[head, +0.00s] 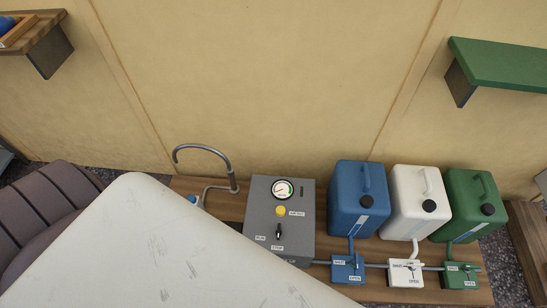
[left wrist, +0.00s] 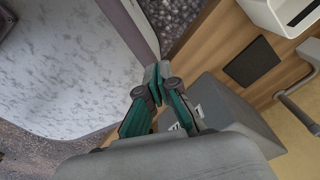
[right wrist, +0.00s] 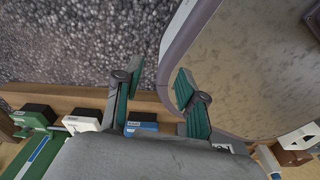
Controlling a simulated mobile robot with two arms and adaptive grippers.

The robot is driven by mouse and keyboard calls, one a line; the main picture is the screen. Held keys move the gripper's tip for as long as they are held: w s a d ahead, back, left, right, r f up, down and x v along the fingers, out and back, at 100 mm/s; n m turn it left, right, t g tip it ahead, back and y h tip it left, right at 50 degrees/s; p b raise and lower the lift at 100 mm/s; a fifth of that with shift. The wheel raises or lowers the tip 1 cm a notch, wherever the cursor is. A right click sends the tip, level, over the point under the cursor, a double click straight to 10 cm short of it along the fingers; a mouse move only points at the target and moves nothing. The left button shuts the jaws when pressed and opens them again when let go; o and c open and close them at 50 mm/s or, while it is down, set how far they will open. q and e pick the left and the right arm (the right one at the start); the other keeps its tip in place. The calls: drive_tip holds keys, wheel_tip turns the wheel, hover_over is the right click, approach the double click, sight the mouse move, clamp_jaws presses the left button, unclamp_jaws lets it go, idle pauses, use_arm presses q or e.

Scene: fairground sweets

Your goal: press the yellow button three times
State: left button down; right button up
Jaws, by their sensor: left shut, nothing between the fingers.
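The yellow button (head: 281,211) is on the top face of a grey control box (head: 262,238), below a round dial (head: 283,189) and above a black switch (head: 279,231). Nothing covers the button in the head view. My left gripper (left wrist: 158,75) is shut and empty in the left wrist view, with the grey box (left wrist: 238,112) beside and below it. The button does not show there. My right gripper (right wrist: 160,75) is open and empty in the right wrist view. Neither gripper shows in the head view.
Blue (head: 359,200), white (head: 418,205) and green (head: 474,207) canisters stand on the wooden counter right of the box. Small valve blocks sit on a pipe before them. A curved metal tap (head: 231,172) rises at the left. A large pale surface covers the lower left.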

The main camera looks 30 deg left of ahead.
use_arm(q)
drive_tip(key=w+d+t+b, duration=0.1)
drive_tip(key=w+d+b, duration=0.2)
drive_tip(key=w+b, duration=0.95)
use_arm(e)
drive_tip(key=w+a+t+p, duration=0.1)
drive_tip(key=w+a+p, duration=0.1)
drive_tip(key=w, duration=1.2)
use_arm(q)
drive_tip(key=w+r+t+b, duration=0.1)
drive_tip(key=w+r+b, duration=0.7)
drive_tip(key=r+b, duration=0.45)
drive_tip(key=w+a+f+m+y, duration=0.1)
drive_tip(key=w+m+y, duration=0.3)
drive_tip(key=w, duration=0.7)
drive_tip(key=w+a+f+m+y, duration=0.1)
drive_tip(key=w+a+m+y, duration=0.2)
drive_tip(key=w+m, duration=0.4)
drive_tip(key=w+y, duration=0.1)
drive_tip(key=w, duration=0.4)
drive_tip(key=shift+t, duration=0.3)
use_arm(e)
drive_tip(key=w+r, duration=0.2)
drive_tip(key=r, duration=0.7)
drive_tip(key=w+r+t, duration=0.1)
drive_tip(key=w+r, duration=0.1)
drive_tip(key=r, duration=0.8)
drive_tip(key=shift+w+a+r+t, duration=0.15)
drive_tip(key=shift+a+t, duration=0.1)
drive_tip(key=shift+t, duration=0.05)
